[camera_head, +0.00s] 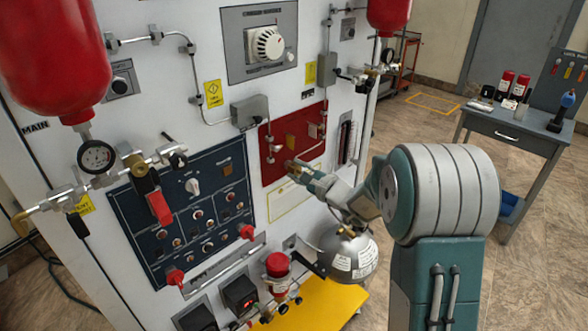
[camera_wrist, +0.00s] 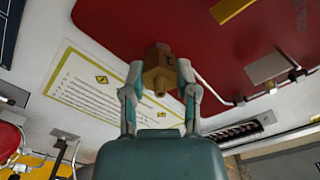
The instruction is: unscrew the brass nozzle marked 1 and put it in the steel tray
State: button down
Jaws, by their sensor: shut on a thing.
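My gripper (camera_head: 297,171) is at the lower part of the red panel (camera_head: 279,138) on the white cabinet. In the wrist view my gripper (camera_wrist: 159,88) has its two teal-and-grey fingers closed on either side of a brass nozzle (camera_wrist: 158,72), and it is shut on it. The nozzle's upper end meets a brass part at the edge of the red panel (camera_wrist: 215,50); I cannot tell whether it is still threaded there. No number is readable on it. In the head view my fingers mostly hide the nozzle. I cannot make out a steel tray in either view.
A silver spherical tank (camera_head: 349,257) and a yellow surface (camera_head: 315,305) lie below my arm. A grey table (camera_head: 510,130) with bottles stands at the right, with open floor before it.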

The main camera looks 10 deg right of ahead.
jog(key=shift+n, duration=1.7)
jog(key=shift+n, duration=0.5)
jog(key=shift+f+n, duration=0.1)
jog(key=shift+n, duration=1.1)
jog(key=shift+n, duration=1)
jog(key=shift+v, duration=2.15)
